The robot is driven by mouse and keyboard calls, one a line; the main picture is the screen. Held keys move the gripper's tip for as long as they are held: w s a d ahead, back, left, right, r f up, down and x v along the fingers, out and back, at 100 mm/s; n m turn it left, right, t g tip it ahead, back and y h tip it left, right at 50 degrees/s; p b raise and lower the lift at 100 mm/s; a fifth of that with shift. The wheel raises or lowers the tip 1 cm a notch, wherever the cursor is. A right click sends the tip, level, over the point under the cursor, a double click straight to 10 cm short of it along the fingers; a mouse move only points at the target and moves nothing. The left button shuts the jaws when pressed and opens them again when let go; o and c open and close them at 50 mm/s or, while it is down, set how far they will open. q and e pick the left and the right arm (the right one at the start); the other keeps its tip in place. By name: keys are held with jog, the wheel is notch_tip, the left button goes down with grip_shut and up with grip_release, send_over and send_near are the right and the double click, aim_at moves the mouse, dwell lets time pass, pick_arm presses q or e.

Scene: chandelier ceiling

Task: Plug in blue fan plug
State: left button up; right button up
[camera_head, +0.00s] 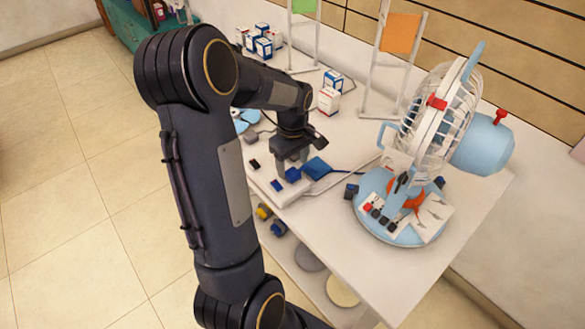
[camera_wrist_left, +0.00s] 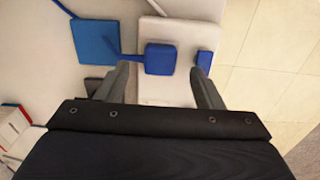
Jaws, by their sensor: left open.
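The blue plug (camera_wrist_left: 161,58) is a small blue block with a blue cord at one side. It lies over the white strip (camera_wrist_left: 165,30), between the fingers of my left gripper (camera_wrist_left: 163,86) in the wrist view. My left gripper (camera_head: 291,168) is open, pointing down at the plug (camera_head: 292,174) in the head view. I cannot tell whether the plug sits in a socket. A smaller blue square (camera_head: 277,186) is near the strip's front end. A flat blue piece (camera_head: 316,168) lies beside the strip. The light-blue fan (camera_head: 482,143) stands at right. My right gripper is not visible.
White and blue boxes (camera_head: 330,101) stand behind the gripper on the white table (camera_head: 345,235). A dark block (camera_head: 351,191) lies by the fan base. Frames with orange (camera_head: 400,33) and green panels stand at the back. The table's front edge is close to the strip.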

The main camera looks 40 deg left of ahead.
pick_arm(q)
jog(key=shift+r, duration=2.25)
